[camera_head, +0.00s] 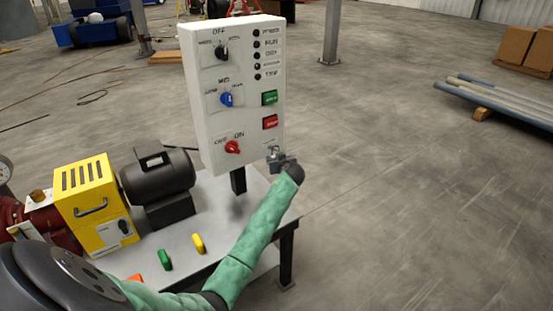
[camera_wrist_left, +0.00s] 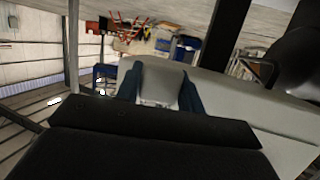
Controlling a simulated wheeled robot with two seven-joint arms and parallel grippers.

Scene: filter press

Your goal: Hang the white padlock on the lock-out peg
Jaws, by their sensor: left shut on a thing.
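My left gripper (camera_head: 280,160) reaches in at the lower right edge of the white control panel (camera_head: 198,128). In the left wrist view its two blue fingers (camera_wrist_left: 158,92) are shut on a pale block, which I take as the white padlock (camera_wrist_left: 160,80). In the head view the padlock is small and hard to make out at the gripper. The lock-out peg cannot be made out clearly; the gripper covers that part of the panel. I cannot tell whether padlock and peg touch. My right gripper is not in view.
A green padlock (camera_head: 164,260), a yellow padlock (camera_head: 198,243) and an orange one (camera_head: 134,278) are on the grey table (camera_head: 218,215). A yellow box (camera_head: 92,203) and a dark motor (camera_head: 157,174) stand at left. The floor right of the table is clear.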

